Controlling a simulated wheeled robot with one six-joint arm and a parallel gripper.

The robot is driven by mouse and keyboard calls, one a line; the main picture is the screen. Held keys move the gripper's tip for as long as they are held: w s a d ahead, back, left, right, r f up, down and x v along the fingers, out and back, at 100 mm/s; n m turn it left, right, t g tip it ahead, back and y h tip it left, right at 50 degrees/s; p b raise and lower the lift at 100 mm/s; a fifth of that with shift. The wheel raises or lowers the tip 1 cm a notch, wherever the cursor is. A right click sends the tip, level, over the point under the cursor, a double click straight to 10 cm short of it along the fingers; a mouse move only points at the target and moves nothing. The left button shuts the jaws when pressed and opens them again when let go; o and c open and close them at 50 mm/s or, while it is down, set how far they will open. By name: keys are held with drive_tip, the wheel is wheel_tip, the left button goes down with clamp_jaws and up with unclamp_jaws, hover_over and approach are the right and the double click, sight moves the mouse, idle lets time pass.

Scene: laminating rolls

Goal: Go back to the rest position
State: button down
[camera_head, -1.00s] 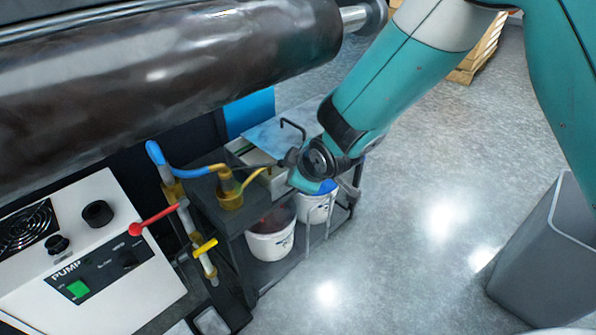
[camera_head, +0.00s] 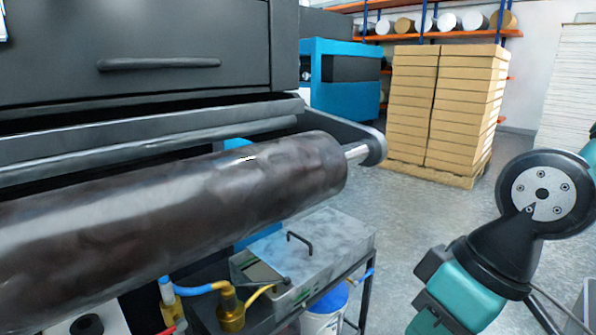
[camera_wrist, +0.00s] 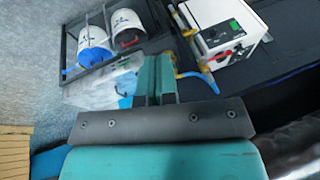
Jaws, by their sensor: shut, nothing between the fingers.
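My gripper (camera_wrist: 155,65) shows in the wrist view with its two teal fingers together and nothing between them. Beyond the fingers, the cart and the white pump box appear below, and no object touches the fingertips. In the head view, my arm stands at the lower right, to the right of the cart and clear of the large dark roller (camera_head: 190,215). The fingertips cannot be made out in the head view.
The cart (camera_head: 367,290) has a metal tray with a lid (camera_head: 325,240) and a brass pump fitting (camera_head: 230,312). White buckets (camera_wrist: 95,45) stand on its shelf. The pump box (camera_wrist: 205,15) is beside it. Stacked cartons (camera_head: 440,110) stand behind; open floor lies between.

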drive_tip(key=s+r+p, duration=0.1)
drive_tip(key=r+p, duration=1.2)
drive_tip(key=s+d+r+p, duration=0.1)
drive_tip(key=s+r+p, duration=0.1)
drive_tip(key=r+p, duration=1)
drive_tip(key=shift+s+d+r+m+g+p, duration=0.15)
drive_tip(key=shift+s+r+m+g+p, duration=0.2)
drive_tip(key=shift+r, duration=0.5)
drive_tip(key=shift+w, duration=0.1)
